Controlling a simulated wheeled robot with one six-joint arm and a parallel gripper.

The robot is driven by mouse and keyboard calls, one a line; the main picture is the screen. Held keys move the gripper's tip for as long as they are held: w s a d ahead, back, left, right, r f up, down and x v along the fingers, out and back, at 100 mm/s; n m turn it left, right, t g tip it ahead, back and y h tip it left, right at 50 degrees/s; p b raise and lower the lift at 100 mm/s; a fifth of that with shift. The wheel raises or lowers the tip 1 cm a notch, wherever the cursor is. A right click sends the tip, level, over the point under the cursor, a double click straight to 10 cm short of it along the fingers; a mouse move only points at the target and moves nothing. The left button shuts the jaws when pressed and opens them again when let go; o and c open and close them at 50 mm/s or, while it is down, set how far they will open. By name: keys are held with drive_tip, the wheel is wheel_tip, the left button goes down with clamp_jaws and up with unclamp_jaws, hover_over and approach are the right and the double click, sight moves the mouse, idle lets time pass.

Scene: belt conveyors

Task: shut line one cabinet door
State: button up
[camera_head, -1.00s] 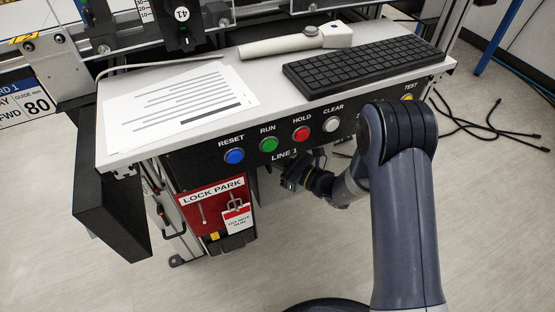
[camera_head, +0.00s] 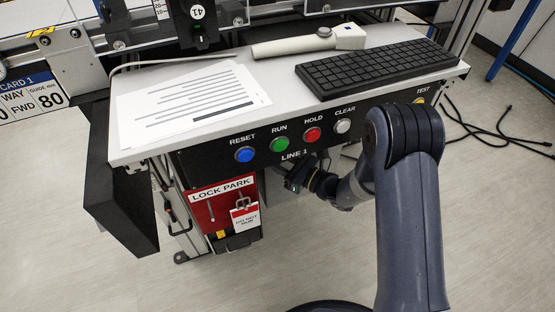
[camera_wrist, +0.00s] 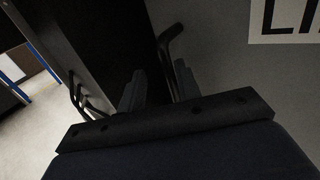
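The desk unit carries the label LINE 1 (camera_head: 294,156) on its black front panel. A thick black panel (camera_head: 118,195), which looks like an open door, hangs at the left end of the desk. My gripper (camera_head: 294,183) is under the front panel, below LINE 1, and its tips are hard to see there. In the wrist view my gripper (camera_wrist: 160,87) has its two dark fingers apart. A bent black handle bar (camera_wrist: 167,48) rises beside the right finger; whether it lies between the fingers is unclear. A dark panel (camera_wrist: 100,40) stands left of it, a grey surface (camera_wrist: 255,90) right.
A red LOCK PARK board (camera_head: 200,213) with a tag hangs below the desk. Coloured buttons line the front panel. A keyboard (camera_head: 375,68), paper sheet (camera_head: 190,105) and scanner (camera_head: 305,43) lie on top. Black cables (camera_head: 490,130) lie on the floor at right.

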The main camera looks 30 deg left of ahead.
drive_tip(key=s+d+p, duration=0.1)
drive_tip(key=d, duration=0.9)
drive_tip(key=shift+d+p, duration=0.3)
drive_tip(key=shift+d, duration=0.1)
drive_tip(key=shift+s, duration=0.1)
drive_tip(key=a+b, duration=0.1)
drive_tip(key=a, duration=0.8)
drive_tip(key=shift+w+a, duration=0.35)
drive_tip(key=shift+w, duration=0.1)
